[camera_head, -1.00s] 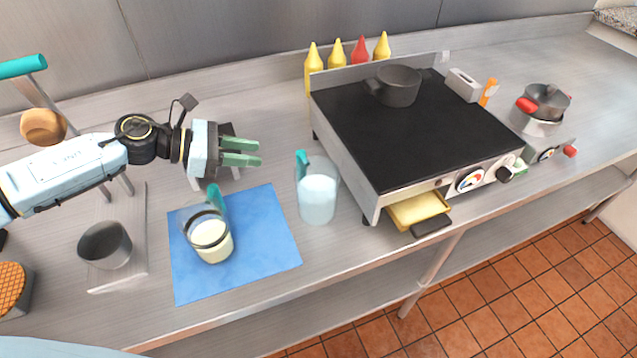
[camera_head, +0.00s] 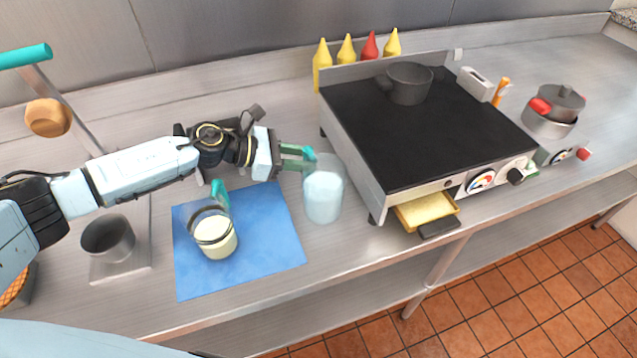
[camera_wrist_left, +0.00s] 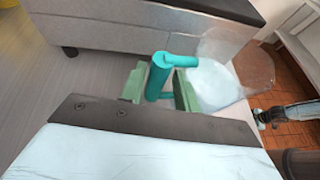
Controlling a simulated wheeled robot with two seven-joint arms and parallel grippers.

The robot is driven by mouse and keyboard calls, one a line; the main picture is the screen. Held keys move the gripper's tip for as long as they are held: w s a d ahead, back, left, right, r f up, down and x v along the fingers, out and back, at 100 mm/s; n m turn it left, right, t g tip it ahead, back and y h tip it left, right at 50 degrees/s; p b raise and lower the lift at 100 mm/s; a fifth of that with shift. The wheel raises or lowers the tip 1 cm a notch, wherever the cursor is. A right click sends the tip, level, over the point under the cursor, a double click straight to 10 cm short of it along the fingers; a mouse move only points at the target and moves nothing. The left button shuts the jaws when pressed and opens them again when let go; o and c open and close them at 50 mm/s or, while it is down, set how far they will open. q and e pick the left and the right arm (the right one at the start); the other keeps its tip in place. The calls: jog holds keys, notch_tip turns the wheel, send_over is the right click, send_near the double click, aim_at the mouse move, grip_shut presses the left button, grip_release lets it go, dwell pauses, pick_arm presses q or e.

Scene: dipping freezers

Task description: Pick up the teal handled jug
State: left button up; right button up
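A clear jug (camera_head: 324,196) with pale blue contents and a teal handle stands upright on the counter, between the blue mat and the griddle. My left gripper (camera_head: 298,158) is at its handle. In the left wrist view the teal handle (camera_wrist_left: 158,78) stands between the two green fingers of the left gripper (camera_wrist_left: 160,90), which look open around it; firm contact cannot be made out. A second teal handled jug (camera_head: 214,234), with cream-yellow contents, stands on the blue mat (camera_head: 270,245). My right gripper seems to show, small, at the right of the wrist view (camera_wrist_left: 280,113).
The griddle (camera_head: 425,130) stands close to the right of the pale blue jug, with a pan (camera_head: 408,84) on top and a yellow drip tray (camera_head: 425,210) in front. A metal cup (camera_head: 108,238) stands at left. The counter's front edge is free.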

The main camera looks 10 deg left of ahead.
pick_arm(q)
jog(key=x, duration=0.3)
jog(key=shift+w+d, duration=0.2)
jog(key=shift+w, duration=0.05)
jog(key=shift+f, duration=0.1)
grip_shut()
notch_tip(320, 180, up, 10)
jog(key=p, duration=0.1)
jog(key=shift+p, duration=0.3)
